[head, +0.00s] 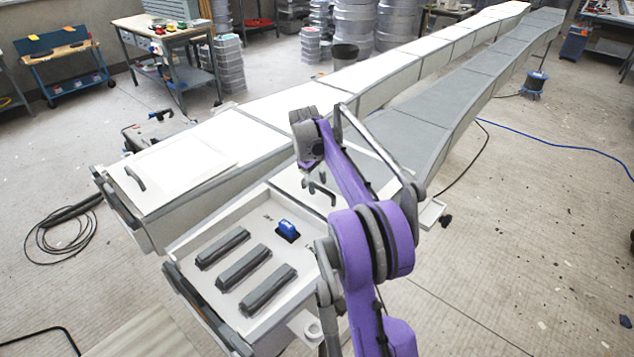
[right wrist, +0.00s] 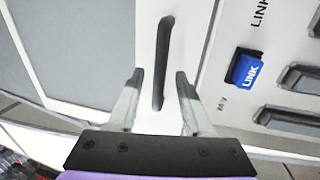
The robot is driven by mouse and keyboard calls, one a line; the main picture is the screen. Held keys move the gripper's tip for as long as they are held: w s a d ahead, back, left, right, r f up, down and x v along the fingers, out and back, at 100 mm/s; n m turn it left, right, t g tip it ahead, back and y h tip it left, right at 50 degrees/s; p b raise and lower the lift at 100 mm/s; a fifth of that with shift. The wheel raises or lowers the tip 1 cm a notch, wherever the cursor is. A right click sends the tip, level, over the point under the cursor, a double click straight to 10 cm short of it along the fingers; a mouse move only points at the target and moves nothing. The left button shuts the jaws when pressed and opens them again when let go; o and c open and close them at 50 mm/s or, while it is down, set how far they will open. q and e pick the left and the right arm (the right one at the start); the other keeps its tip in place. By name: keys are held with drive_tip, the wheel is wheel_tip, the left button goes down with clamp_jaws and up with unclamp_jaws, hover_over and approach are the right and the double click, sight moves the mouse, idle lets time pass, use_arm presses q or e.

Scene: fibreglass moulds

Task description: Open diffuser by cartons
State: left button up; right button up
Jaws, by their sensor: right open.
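My right gripper (head: 312,172) reaches down over the far end of the nearer light-coloured unit. A dark bar handle (head: 324,193) is fixed to a white panel there. In the right wrist view the two fingers of my right gripper (right wrist: 160,78) are open on either side of the same handle (right wrist: 163,55), with gaps between; I cannot tell their depth. A second dark handle (head: 135,178) is on the white lid (head: 185,170) of the unit to the left. I cannot tell which part is the diffuser, and no cartons are clear. My left gripper is not in view.
A panel with a blue LINK switch (head: 287,229) and dark bars (head: 243,266) lies close to my right arm; the switch also shows in the wrist view (right wrist: 246,70). Long moulds (head: 420,125) run to the back. A coiled cable (head: 62,232) lies left. The right floor is mostly clear.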

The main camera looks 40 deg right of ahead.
wheel_tip(320, 180, up, 11)
drive_tip(key=a, duration=0.2)
drive_tip(key=shift+f+p, duration=0.2)
drive_tip(key=shift+p, duration=0.2)
drive_tip(key=shift+s+f, duration=0.1)
drive_tip(key=shift+s, duration=0.05)
